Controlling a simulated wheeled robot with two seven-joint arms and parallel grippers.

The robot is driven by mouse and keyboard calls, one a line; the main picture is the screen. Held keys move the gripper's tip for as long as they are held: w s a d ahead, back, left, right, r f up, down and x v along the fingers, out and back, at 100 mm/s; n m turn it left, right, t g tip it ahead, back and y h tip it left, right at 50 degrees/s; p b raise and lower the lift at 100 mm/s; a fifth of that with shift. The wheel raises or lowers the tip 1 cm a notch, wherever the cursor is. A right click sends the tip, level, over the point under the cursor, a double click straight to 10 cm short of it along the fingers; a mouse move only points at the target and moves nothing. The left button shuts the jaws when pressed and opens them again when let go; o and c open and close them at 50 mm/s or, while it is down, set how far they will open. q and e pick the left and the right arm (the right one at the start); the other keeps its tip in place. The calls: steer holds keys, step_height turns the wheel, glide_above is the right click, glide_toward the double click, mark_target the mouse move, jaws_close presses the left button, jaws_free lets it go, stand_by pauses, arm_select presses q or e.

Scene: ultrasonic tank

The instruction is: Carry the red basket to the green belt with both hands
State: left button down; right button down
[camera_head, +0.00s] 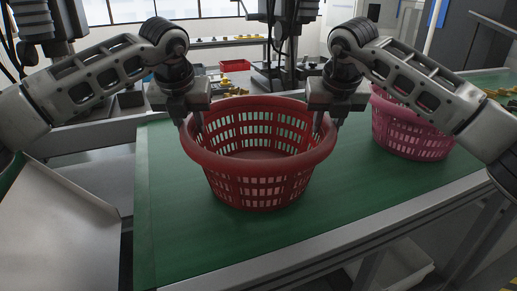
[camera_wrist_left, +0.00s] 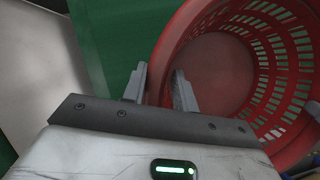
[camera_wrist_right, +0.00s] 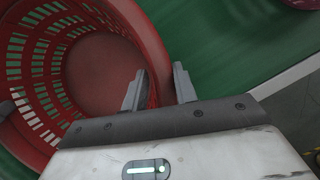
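The red basket (camera_head: 258,190) stands upright and empty on the green belt (camera_head: 175,235), near its left part. My left gripper (camera_head: 193,122) is at the left side of the basket's rim, and my right gripper (camera_head: 323,118) is at the right side. In the left wrist view the fingers (camera_wrist_left: 160,88) are parted around the red rim. In the right wrist view the fingers (camera_wrist_right: 159,86) are also parted, with the rim between them and a gap beside it. Both grippers look open, still straddling the rim.
A pink basket (camera_head: 410,135) stands on the belt to the right, behind my right forearm. A pale metal tray or panel (camera_head: 60,230) lies at the left. The belt in front of the red basket is clear, up to its metal edge rail (camera_head: 330,250).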

steer(key=shift+r, duration=0.1)
